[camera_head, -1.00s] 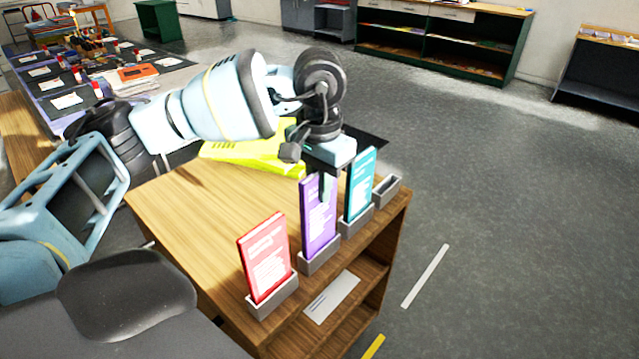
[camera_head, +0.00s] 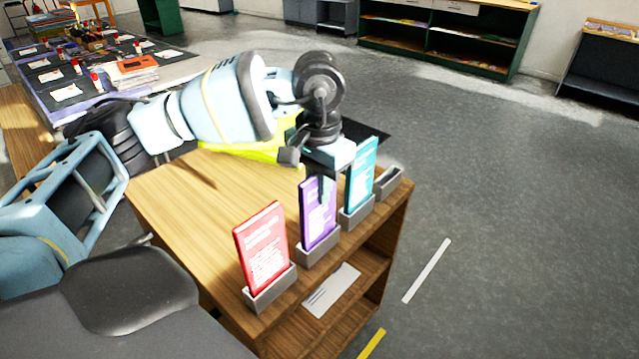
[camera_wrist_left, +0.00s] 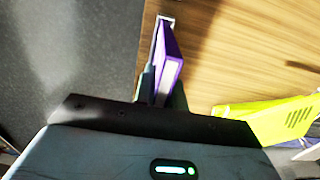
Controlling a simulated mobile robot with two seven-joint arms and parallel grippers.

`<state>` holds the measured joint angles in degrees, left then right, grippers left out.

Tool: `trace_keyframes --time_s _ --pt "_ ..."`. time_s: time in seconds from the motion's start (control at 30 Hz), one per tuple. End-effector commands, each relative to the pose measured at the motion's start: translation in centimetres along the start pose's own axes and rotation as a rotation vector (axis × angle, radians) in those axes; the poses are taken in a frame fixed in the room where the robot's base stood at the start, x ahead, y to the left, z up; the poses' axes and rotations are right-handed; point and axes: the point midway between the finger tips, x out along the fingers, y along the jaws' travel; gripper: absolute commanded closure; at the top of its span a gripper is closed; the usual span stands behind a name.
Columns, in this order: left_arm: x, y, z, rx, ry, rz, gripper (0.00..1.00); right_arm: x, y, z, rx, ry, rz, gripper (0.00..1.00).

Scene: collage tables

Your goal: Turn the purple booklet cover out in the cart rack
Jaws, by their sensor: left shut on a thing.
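The purple booklet (camera_head: 316,225) stands upright in the second grey holder (camera_head: 318,248) on the cart's edge, between the red and teal booklets. A face with white lettering points to the lower right in the head view. My left gripper (camera_head: 323,188) reaches down from above and is shut on its upper part; a finger hides some of the lettering. In the left wrist view the purple booklet (camera_wrist_left: 171,58) appears nearly edge-on between the fingers (camera_wrist_left: 160,88), its base at the grey holder (camera_wrist_left: 163,24). My right gripper is out of view.
A red booklet (camera_head: 262,250) and a teal booklet (camera_head: 361,172) stand in neighbouring holders. The last holder (camera_head: 390,184) looks empty.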

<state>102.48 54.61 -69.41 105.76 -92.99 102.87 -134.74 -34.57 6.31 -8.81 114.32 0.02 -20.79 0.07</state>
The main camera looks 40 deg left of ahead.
Motion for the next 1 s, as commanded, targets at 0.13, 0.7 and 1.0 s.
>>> trace_keyframes --time_s 0.13,0.7,1.0 --pt "-0.1 0.0 0.0 0.000 0.002 0.000 1.00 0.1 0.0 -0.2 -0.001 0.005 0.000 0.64" --pt "-0.1 0.0 0.0 0.000 0.001 0.000 0.62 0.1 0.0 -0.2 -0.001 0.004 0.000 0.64" --pt "-1.1 0.0 -0.1 -0.001 0.004 0.001 0.62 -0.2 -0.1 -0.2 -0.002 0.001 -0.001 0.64"
